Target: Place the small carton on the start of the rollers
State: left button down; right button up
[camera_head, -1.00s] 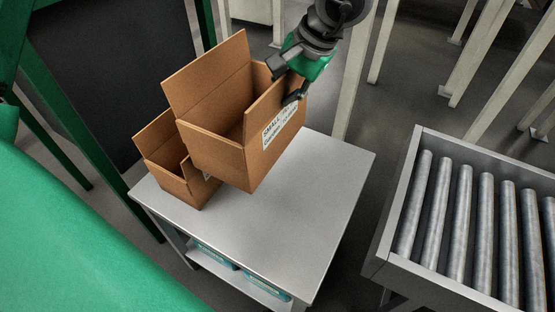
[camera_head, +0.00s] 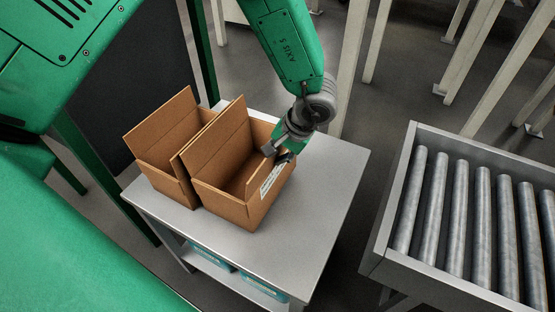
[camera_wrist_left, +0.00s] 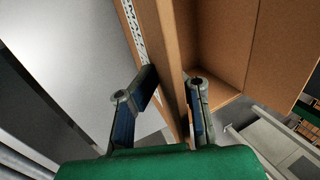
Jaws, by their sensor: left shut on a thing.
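The small carton (camera_head: 217,200) is an open brown box with raised flaps and a white label reading "SMALL" on its right side. It is over the grey table (camera_head: 325,190), its bottom at or very near the top; I cannot tell whether it touches. My left gripper (camera_head: 277,154) is shut on the carton's right wall, one finger on each side. In the left wrist view my left gripper (camera_wrist_left: 172,98) straddles the cardboard wall of the carton (camera_wrist_left: 163,45). The rollers (camera_head: 457,208) lie in a grey metal frame at the right. My right gripper is not in view.
A second open brown carton (camera_head: 160,174) stands close behind and left of the held one. The table's right part is bare. A gap of floor separates the table from the roller frame (camera_head: 386,212). Pale posts (camera_head: 351,70) stand behind.

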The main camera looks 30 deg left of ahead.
pick_arm(q)
jog(key=shift+a+f, duration=0.15)
jog(key=shift+f, duration=0.8)
jog(key=shift+a, duration=0.25)
jog(key=c, duration=1.7)
grip_release()
jog(key=shift+a, duration=0.3)
